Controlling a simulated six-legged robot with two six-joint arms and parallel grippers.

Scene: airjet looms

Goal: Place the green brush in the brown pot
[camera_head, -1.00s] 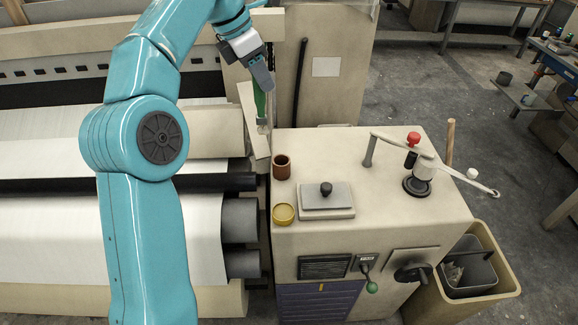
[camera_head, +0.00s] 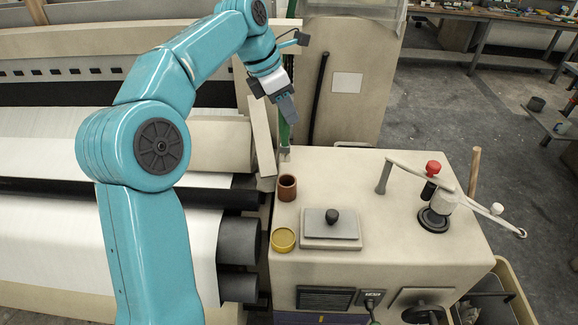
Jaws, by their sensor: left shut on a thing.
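The green brush (camera_head: 284,131) hangs upright below my left gripper (camera_head: 286,110), handle up and pale bristle end down. My left gripper is shut on it. The brown pot (camera_head: 287,188) stands upright on the back left corner of the beige machine top. In the picture the brush's lower end shows just above the pot's rim, seemingly behind it and apart from it. The pot's inside looks dark. My right gripper is not in view.
On the beige cabinet top (camera_head: 390,262), a yellow round tin (camera_head: 283,240) and a grey plate with a black knob (camera_head: 331,228) stand in front of the pot. A lever arm with a red knob (camera_head: 433,168) is at the right. Loom rollers (camera_head: 238,252) lie left.

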